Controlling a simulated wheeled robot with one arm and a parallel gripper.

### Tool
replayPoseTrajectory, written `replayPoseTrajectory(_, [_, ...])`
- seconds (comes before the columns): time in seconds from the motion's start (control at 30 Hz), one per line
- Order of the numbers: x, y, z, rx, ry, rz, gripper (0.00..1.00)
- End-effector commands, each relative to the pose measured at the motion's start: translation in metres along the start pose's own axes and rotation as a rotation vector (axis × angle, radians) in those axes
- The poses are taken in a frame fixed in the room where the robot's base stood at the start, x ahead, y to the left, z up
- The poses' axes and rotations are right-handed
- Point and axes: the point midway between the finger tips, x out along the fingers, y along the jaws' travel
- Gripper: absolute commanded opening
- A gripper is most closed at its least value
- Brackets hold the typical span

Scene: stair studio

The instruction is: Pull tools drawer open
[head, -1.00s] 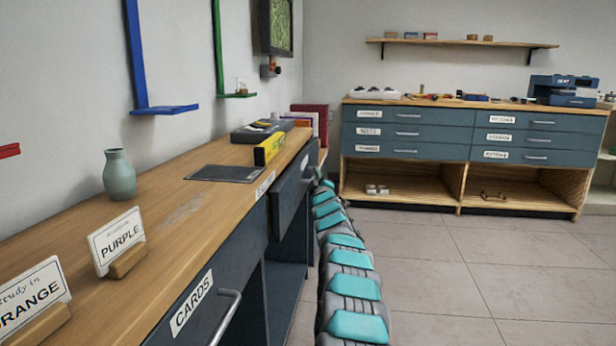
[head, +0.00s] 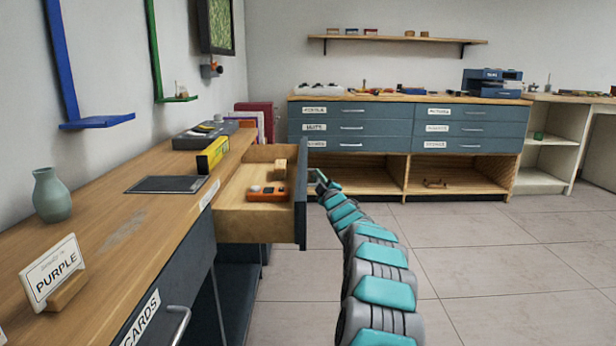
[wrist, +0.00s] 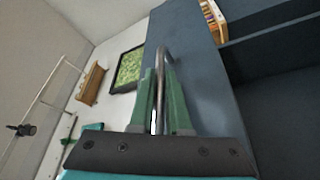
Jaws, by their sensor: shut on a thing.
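The drawer (head: 230,226) under the long wooden counter stands well open, its dark front (head: 301,200) out over the floor. An orange item (head: 268,192) and a small wooden block (head: 280,169) lie in it. My gripper (wrist: 160,85) shows in the wrist view with its green fingers shut on the metal handle (wrist: 160,72) of the drawer. In the head view my arm reaches to the far side of the drawer front, and the handle and fingertips are mostly hidden. A label on the counter edge (head: 209,195) is too slanted to read.
A nearer drawer labelled CARDS (head: 150,318) is shut. The counter (head: 130,225) bears a vase (head: 51,195), a PURPLE sign (head: 55,272) and a dark mat (head: 166,185). A drawer cabinet (head: 350,125) stands at the back. The tiled floor (head: 480,260) on the right is clear.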

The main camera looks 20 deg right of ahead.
Motion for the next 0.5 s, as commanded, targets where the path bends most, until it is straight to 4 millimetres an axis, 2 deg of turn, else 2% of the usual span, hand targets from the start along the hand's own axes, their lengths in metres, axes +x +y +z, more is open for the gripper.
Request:
replayPoseTrajectory(0.4, [-0.001,0.0028,0.0029,0.001,-0.001,0.002,0.0])
replayPoseTrajectory(0.43, [-0.001,0.0028,0.0029,0.001,-0.001,0.002,0.16])
replayPoseTrajectory(0.5, [-0.001,0.0028,0.0029,0.001,-0.001,0.002,0.24])
